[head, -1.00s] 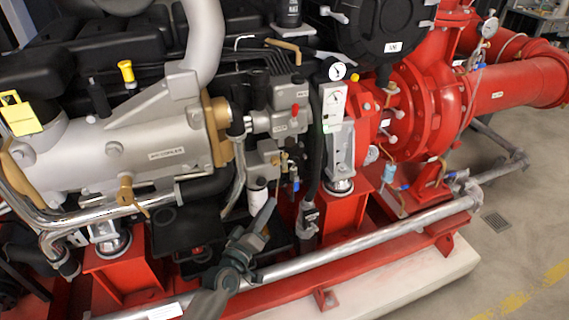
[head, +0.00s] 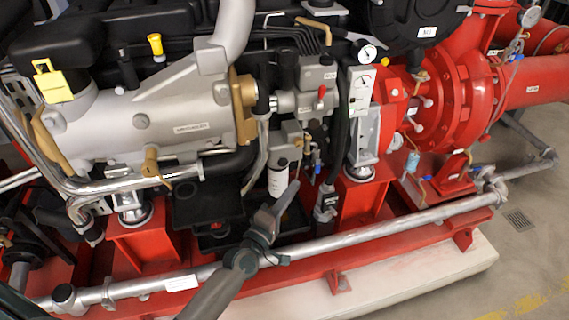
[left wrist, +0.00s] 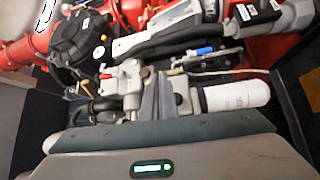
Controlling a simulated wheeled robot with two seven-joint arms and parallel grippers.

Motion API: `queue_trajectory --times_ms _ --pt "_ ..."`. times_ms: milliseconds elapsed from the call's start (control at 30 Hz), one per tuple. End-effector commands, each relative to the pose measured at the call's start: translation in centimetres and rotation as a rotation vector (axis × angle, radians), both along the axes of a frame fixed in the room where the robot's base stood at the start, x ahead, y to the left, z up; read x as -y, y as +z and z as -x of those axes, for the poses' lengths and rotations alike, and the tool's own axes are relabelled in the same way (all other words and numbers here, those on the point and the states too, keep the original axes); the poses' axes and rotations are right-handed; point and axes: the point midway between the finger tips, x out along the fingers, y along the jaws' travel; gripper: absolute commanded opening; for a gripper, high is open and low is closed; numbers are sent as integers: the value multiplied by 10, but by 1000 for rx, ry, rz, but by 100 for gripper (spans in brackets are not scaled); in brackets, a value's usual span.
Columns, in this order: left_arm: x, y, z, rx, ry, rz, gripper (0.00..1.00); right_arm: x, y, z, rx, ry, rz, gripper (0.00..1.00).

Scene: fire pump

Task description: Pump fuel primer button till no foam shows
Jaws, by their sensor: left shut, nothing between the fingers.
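The fuel filter is a white canister (head: 278,181) under a grey block (head: 285,138) on the engine's near side. It also shows as a white cylinder in the left wrist view (left wrist: 237,95). A red knob (head: 322,91) sits on the grey housing above. I cannot tell for certain which part is the primer button, and no foam is discernible. My left gripper (head: 296,184) is shut and empty, its fingers pointing up just right of the canister in the head view. In the left wrist view its fingers (left wrist: 158,97) stand in front of the grey housing. Contact cannot be told. My right gripper is not in view.
A silver pipe (head: 385,234) runs along the red base frame below the filter. A black hose (head: 342,120) and small valves (head: 309,150) stand close right of the canister. A gauge (head: 367,53) is above. Open floor lies at the lower right.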

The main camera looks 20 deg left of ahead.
Motion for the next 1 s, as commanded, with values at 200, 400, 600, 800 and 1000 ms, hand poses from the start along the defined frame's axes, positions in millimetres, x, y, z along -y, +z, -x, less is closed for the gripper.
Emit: queue_trajectory --times_ms 200,400,600,800,1000 --pt "6 -1 9 -76 -57 433 0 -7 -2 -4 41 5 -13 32" --pt "9 -4 16 -144 -96 777 0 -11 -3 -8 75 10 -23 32" --pt "9 -7 20 -184 -114 969 0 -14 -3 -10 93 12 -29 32" --pt "9 -8 21 -193 -118 1014 0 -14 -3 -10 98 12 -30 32" --pt "9 -8 21 -192 -118 1012 0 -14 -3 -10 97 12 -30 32"
